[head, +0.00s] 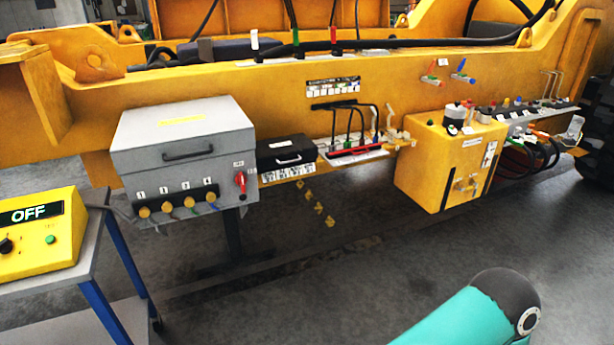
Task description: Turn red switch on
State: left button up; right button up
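A red switch (241,182) sits on the front right of the grey box (183,138), beside the numbered yellow knobs. Its handle looks roughly upright, but the small labels around it are too small to read. Neither of my grippers is in view. A teal and black link of my own arm shows at the bottom right, well apart from the grey box.
A yellow control box (40,240) with an OFF display stands on a blue-legged cart (88,262) at the left. A black case (286,156) and a yellow tank (440,172) are mounted along the yellow frame (290,95). The grey floor in front is clear.

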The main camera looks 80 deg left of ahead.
aim_at(240, 179)
jog(key=z, duration=0.35)
jog(key=i, duration=0.45)
jog(key=u, duration=2.3)
jog(key=i, duration=0.3)
jog(key=u, duration=2.05)
jog(key=k, duration=0.55)
jog(key=u, duration=0.5)
jog(key=i, duration=1.6)
jog(key=z, duration=0.4)
